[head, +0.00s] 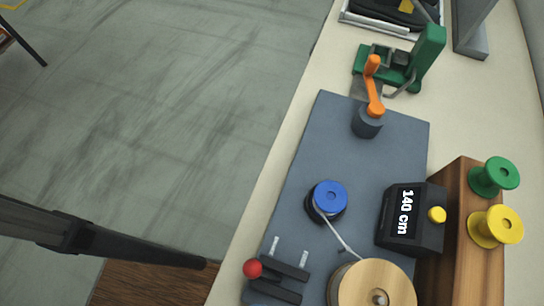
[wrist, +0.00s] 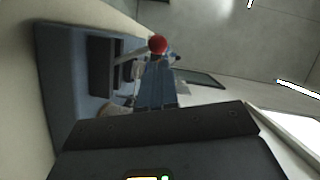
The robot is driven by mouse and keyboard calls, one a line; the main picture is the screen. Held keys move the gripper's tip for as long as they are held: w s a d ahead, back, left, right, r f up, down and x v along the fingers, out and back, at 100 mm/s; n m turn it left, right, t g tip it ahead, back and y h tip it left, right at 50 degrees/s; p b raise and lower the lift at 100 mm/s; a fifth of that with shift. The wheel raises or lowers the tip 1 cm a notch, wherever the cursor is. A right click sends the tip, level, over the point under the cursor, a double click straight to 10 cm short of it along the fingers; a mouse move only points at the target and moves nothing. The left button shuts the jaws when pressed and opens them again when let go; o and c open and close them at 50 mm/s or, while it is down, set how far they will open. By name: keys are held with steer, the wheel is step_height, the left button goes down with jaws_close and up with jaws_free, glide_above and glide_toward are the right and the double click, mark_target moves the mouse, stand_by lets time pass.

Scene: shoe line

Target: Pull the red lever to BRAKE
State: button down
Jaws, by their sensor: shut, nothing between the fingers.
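The red lever's round knob (head: 252,268) is at the bottom of the head view, beside the left end of a dark slotted block (head: 283,285) on a grey board (head: 310,185). In the wrist view the red knob (wrist: 158,44) shows just past the fingertips of my gripper (wrist: 158,62). The blue-grey fingers are together and empty. I cannot tell whether they touch the knob. A pale rod runs from the knob toward the dark block (wrist: 103,65). No BRAKE marking is readable.
A blue spool (head: 330,197) with a pale strand and a wooden spool (head: 375,285) stand near the lever. A black display (head: 412,220) reads 140 cm. An orange crank (head: 374,90) and green tool (head: 425,55) are farther back. Open floor lies left.

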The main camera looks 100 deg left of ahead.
steer(key=shift+b+v, duration=0.35)
steer(key=shift+v, duration=2)
